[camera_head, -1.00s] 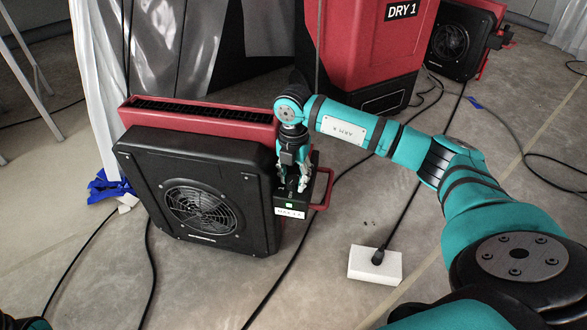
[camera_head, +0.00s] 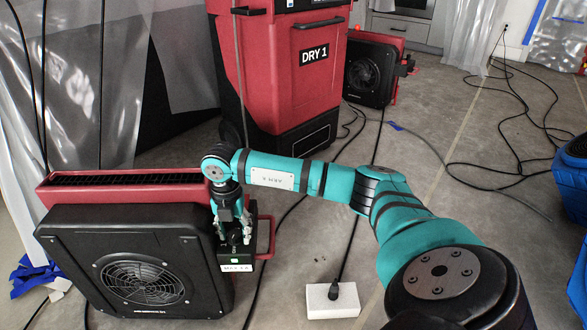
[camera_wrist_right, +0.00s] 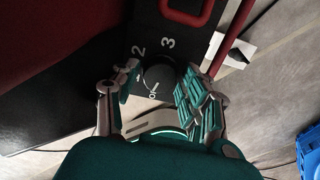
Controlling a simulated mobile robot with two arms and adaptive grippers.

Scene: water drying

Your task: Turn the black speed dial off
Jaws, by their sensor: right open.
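The black speed dial (camera_wrist_right: 160,74) shows in the right wrist view on a dark control panel, with the numerals 2 and 3 beside it and white marks at its lower edge. My right gripper (camera_wrist_right: 160,84) is open, its fingers on either side of the dial; I cannot tell if they touch it. In the head view my right gripper (camera_head: 234,234) points down at the control box (camera_head: 236,258) on the side of the red and black fan unit (camera_head: 70,240). The dial is hidden there by the fingers. My left gripper is not in view.
A red handle (camera_head: 268,238) stands beside the control box. A white block (camera_head: 320,303) with a black cable lies on the floor. A tall red DRY 1 machine (camera_head: 285,75) and another fan unit (camera_head: 368,70) stand behind. Cables cross the floor.

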